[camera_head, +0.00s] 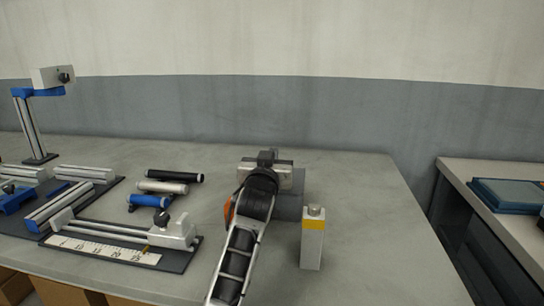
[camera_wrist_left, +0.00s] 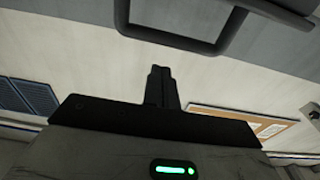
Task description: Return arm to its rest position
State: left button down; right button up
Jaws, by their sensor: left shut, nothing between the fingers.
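My left arm (camera_head: 238,255) reaches up from the bottom of the head view over the table. My left gripper (camera_head: 267,156) is at its far end, over the middle of the table. In the left wrist view the two dark fingers (camera_wrist_left: 161,85) are together with nothing between them. No held object shows in either view. My right gripper is not in view.
A white bottle-like block with a yellow band (camera_head: 313,238) stands just right of my arm. A ruler fixture (camera_head: 120,250) and several rollers (camera_head: 163,187) lie left. The table's right side (camera_head: 385,230) is clear.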

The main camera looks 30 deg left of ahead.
pick_arm(q)
jog(key=v, duration=0.7)
jog(key=shift+s, duration=0.2)
